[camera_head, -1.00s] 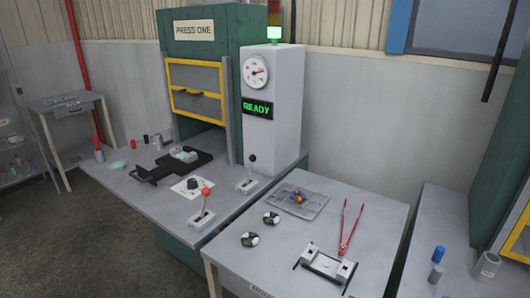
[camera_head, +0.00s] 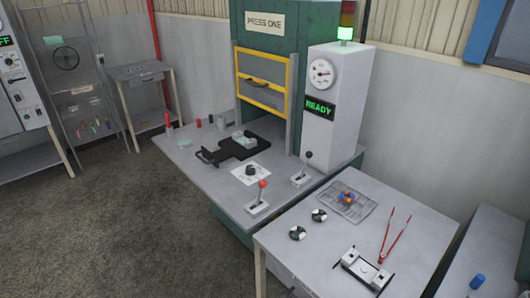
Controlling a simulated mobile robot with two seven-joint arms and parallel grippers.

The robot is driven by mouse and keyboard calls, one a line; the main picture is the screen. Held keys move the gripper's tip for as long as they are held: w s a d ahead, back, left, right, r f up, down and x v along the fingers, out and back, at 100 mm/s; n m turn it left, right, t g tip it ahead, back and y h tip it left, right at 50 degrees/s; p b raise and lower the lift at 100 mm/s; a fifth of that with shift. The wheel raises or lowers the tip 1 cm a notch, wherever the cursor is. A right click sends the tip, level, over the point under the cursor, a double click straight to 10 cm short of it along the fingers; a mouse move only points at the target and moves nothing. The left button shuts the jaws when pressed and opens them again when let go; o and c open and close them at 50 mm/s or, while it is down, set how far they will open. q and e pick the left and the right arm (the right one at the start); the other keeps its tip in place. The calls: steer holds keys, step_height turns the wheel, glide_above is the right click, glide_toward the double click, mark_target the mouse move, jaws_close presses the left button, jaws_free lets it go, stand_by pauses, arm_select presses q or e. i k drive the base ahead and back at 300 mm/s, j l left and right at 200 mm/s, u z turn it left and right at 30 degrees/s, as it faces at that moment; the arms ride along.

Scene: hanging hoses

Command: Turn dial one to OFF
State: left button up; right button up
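A black dial knob (camera_head: 251,169) sits on a white plate (camera_head: 262,177) on the press table, in front of the black die fixture. The setting it points to is too small to read. Behind it stands the green press (camera_head: 262,40) labelled PRESS ONE with a yellow-framed guard (camera_head: 262,102). The white control column (camera_head: 339,85) beside it carries a round gauge (camera_head: 321,73) and a green display reading READY (camera_head: 320,108), with a green lamp (camera_head: 345,34) lit on top. Neither of my grippers is in view.
A red-knobbed lever (camera_head: 259,201) and a black-knobbed lever (camera_head: 304,170) stand near the dial. A table (camera_head: 405,228) with a tray and red tongs is at the right. A panel cabinet (camera_head: 17,90) and rack (camera_head: 72,85) are at the left. The floor (camera_head: 130,225) is clear at front left.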

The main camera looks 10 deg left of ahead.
mark_target(250, 170)
steer(key=i+j, duration=0.15)
steer(key=j, duration=0.25)
steer(key=i+j, duration=0.1)
steer(key=j, duration=0.25)
steer(key=i+j, duration=0.15)
steer(key=j, duration=0.25)
steer(key=i+j+z, duration=0.1)
steer(key=j, duration=0.25)
steer(key=i+j, duration=0.1)
steer(key=j, duration=0.3)
steer(key=i+j, duration=0.15)
steer(key=j, duration=0.25)
